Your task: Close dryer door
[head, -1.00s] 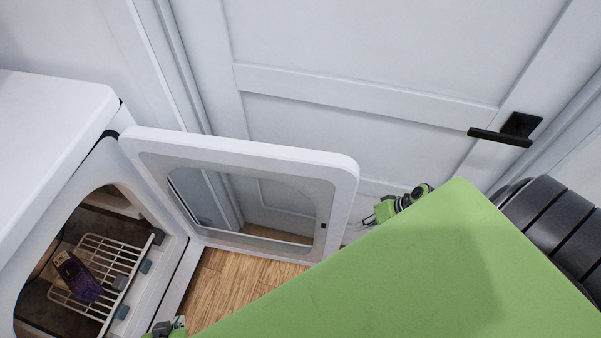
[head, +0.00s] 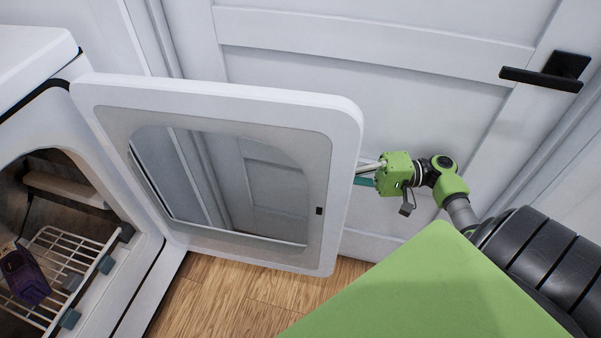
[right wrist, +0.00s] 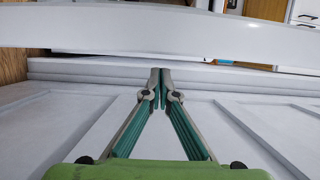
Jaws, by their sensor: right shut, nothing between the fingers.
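The dryer door (head: 340,150) is a white frame with a see-through window, swung wide open from the white dryer (head: 150,270) at the left. My right gripper (head: 362,175) is at the door's free edge, on the side toward the room door, its tips partly hidden behind that edge. In the right wrist view, its green-lined fingers (right wrist: 161,75) are shut together and empty, and the dryer door's edge (right wrist: 160,32) crosses above them. I cannot tell whether they touch the door. My left gripper is out of view.
Inside the dryer are a wire rack (head: 65,262) and a purple bottle-like item (head: 24,278). A white panelled room door (head: 400,60) with a black handle (head: 545,75) stands behind. Wood floor (head: 225,300) shows below the dryer door.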

